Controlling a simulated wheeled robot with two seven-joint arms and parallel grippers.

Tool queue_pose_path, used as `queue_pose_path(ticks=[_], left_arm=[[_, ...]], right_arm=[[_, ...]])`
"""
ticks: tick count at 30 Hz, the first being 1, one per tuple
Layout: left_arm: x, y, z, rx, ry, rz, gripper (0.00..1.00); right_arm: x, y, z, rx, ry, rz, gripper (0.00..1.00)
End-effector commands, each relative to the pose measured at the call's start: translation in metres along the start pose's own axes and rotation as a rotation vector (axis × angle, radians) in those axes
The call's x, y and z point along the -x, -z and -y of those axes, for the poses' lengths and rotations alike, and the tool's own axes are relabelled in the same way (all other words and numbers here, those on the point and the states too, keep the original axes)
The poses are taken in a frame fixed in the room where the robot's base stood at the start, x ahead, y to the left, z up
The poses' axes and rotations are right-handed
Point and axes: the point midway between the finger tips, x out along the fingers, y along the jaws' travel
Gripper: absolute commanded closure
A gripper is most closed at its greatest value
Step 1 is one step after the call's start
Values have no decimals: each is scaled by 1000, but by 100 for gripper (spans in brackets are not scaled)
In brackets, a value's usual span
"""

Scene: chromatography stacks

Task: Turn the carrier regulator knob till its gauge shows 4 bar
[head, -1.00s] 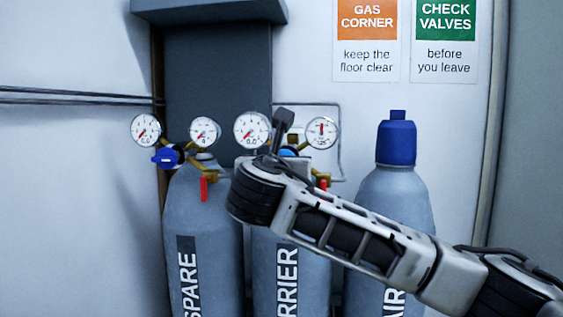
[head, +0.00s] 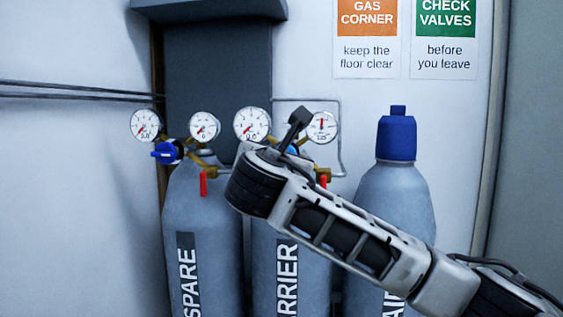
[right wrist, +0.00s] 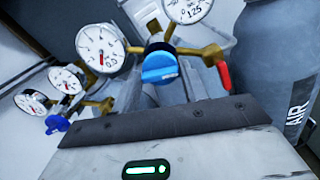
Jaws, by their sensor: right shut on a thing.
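The carrier cylinder (head: 287,275) stands in the middle, partly behind my right arm. Its left gauge (head: 252,124), also in the right wrist view (right wrist: 101,48), has its red needle near zero. Its other gauge (head: 321,127) has its needle pointing up. The blue carrier regulator knob (right wrist: 160,66) shows in the right wrist view with a light mark line across it; in the head view my arm mostly hides it. My right gripper (right wrist: 160,86) is shut on this knob, with its fingers on either side. My left gripper is in neither view.
The spare cylinder (head: 200,235), with two gauges, a darker blue knob (head: 166,153) and a red valve handle (head: 203,184), stands close on the left. The blue-capped air cylinder (head: 392,200) is on the right. A red handle (right wrist: 223,73) sits right of the carrier knob.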

Motion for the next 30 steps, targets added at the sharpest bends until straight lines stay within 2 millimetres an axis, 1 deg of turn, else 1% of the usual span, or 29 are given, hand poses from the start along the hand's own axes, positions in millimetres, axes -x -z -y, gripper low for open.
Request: queue_pose_path(ticks=[3, 10, 19, 30], left_arm=[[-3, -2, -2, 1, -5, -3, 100], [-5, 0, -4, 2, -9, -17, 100], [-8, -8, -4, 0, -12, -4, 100], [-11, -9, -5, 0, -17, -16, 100]], right_arm=[[0, 2, 0, -115, -1, -1, 79], [0, 2, 1, -334, -1, -1, 79], [0, 2, 1, -620, -1, -1, 79], [0, 3, 2, -971, 1, -1, 79]])
